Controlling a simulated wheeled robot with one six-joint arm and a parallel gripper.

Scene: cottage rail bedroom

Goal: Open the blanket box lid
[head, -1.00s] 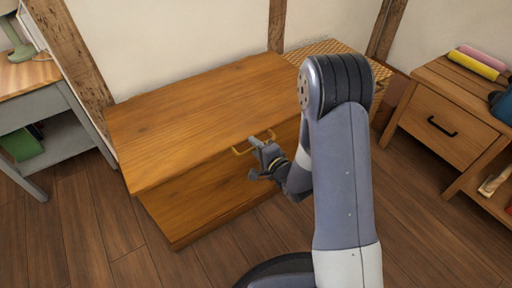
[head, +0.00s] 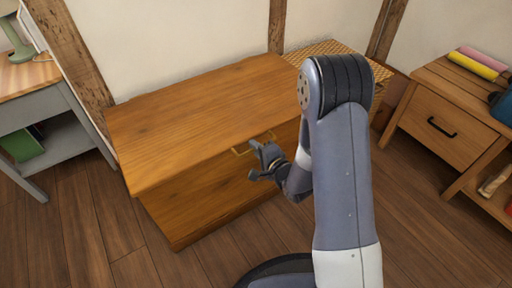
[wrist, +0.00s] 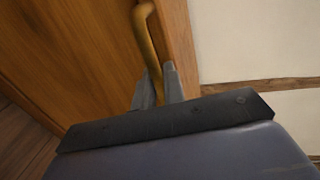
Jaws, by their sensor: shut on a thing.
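The wooden blanket box (head: 205,200) stands against the wall, and its lid (head: 205,115) lies flat and closed on top. A brass bar handle (head: 238,152) sits at the lid's front edge. My gripper (head: 257,147) is at the handle, with its fingers shut on the bar. In the wrist view the handle (wrist: 147,35) runs down between the two fingers (wrist: 160,90). The part of the bar between the fingers is mostly hidden.
A grey side table (head: 55,110) stands at the left. A woven-topped piece (head: 320,47) is behind my arm. A wooden drawer cabinet (head: 440,125) with pink and yellow rolls (head: 480,62) on top stands at the right. Open floor (head: 80,235) lies in front of the box.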

